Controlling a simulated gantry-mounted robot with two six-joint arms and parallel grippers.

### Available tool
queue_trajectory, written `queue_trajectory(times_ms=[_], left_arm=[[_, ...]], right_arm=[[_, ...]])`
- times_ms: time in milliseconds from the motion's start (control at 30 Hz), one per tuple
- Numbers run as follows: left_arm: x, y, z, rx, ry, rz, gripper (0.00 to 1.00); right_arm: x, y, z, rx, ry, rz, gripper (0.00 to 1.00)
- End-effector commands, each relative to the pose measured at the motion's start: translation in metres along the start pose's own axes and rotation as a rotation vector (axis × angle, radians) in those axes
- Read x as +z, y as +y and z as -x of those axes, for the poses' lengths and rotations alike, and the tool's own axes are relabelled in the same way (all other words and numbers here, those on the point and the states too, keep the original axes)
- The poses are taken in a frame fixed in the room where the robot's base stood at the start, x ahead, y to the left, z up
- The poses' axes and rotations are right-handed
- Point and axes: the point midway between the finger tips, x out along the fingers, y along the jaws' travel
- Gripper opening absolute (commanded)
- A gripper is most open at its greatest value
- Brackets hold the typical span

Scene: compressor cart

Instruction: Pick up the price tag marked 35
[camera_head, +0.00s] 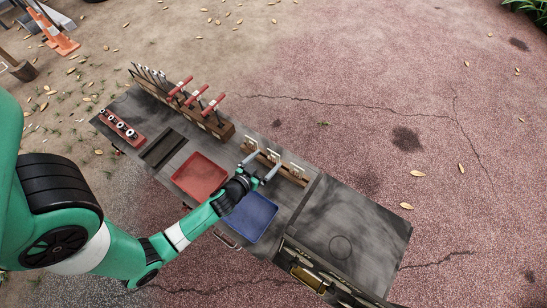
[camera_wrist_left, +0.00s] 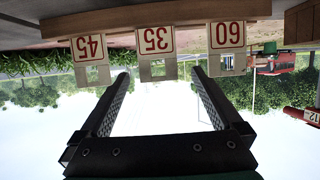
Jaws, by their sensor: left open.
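The price tag marked 35 (camera_wrist_left: 155,39) is a white card with a red border and red digits, upside down in the left wrist view. It stands in the middle of a row, between the tag marked 45 (camera_wrist_left: 90,47) and the tag marked 60 (camera_wrist_left: 227,35). In the head view the middle tag (camera_head: 273,156) stands in a wooden holder (camera_head: 290,177), its number too small to read. My left gripper (camera_head: 264,165) is open and empty, just in front of this tag. In the left wrist view the tag lies between and beyond the fingertips (camera_wrist_left: 160,76). My right gripper is not in view.
A red tray (camera_head: 199,174) and a blue tray (camera_head: 250,218) lie on the dark cart top (camera_head: 345,225), near my left arm. A wooden rack (camera_head: 205,122) with red-handled tools stands to the left. The cart's right end is clear.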

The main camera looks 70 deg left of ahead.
Motion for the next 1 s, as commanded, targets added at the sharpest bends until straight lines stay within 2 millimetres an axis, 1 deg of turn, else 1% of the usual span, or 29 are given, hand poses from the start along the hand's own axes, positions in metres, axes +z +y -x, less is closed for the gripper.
queue_trajectory(times_ms=[67,167,233,367,433,600,633,767,800,867,900,967,1000], left_arm=[[0.001,0.0,-0.003,0.0,0.001,0.0,1.0],[0.005,0.002,-0.018,-0.001,0.001,0.0,1.0],[0.009,0.003,-0.031,-0.001,0.001,0.001,1.0],[0.007,0.003,-0.048,0.0,0.001,0.001,1.0],[0.007,0.003,-0.052,-0.001,0.0,0.001,1.0],[0.006,0.003,-0.052,0.0,0.0,0.0,1.0],[0.006,0.003,-0.052,0.0,0.0,0.0,0.98],[0.006,0.003,-0.052,0.0,0.0,0.0,0.75],[0.006,0.003,-0.051,0.0,0.0,0.0,0.68],[0.007,0.003,-0.051,0.0,0.0,0.0,0.57],[0.007,0.003,-0.051,0.0,0.0,0.0,0.5],[0.007,0.003,-0.051,0.0,0.0,0.0,0.39],[0.007,0.003,-0.051,0.0,0.0,0.0,0.32]], right_arm=[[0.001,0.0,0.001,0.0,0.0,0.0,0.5],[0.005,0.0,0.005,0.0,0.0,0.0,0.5],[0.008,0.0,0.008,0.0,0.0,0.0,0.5],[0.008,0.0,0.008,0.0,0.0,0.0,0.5],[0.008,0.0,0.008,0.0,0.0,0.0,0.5],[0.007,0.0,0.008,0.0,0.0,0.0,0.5],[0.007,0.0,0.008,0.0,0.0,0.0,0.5],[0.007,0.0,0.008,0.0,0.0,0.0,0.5],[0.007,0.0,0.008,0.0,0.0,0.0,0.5],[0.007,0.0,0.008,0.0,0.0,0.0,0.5],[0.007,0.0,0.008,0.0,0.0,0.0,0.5],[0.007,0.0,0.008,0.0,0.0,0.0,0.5],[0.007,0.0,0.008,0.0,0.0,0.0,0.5]])
